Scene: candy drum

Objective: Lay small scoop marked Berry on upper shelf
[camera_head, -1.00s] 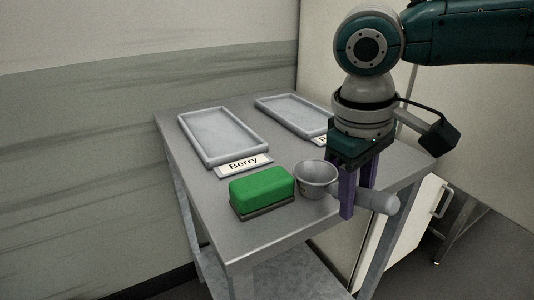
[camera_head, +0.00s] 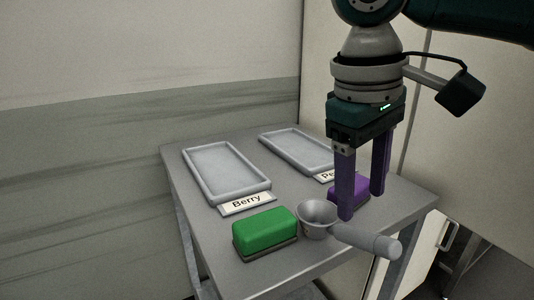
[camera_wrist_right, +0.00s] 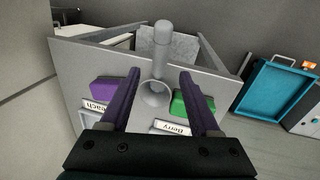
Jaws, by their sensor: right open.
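A small grey scoop (camera_head: 316,222) with a round cup and thick handle lies on the grey top shelf (camera_head: 216,243), near its front right edge. Its handle points right, past the edge. No readable marking shows on it. My right gripper (camera_head: 362,205) is open, its purple fingers just above the handle and apart from it. In the right wrist view the scoop (camera_wrist_right: 155,93) shows between and beyond the fingertips (camera_wrist_right: 160,75). A Berry label (camera_head: 246,203) lies before the left tray (camera_head: 228,174). My left gripper is not in view.
A green block (camera_head: 264,232) sits left of the cup. A purple block (camera_head: 349,190) stands behind it, partly hidden by a finger. A second tray (camera_head: 297,150) with a partly hidden label is at the back right. A wall borders the left; a pale panel stands behind.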

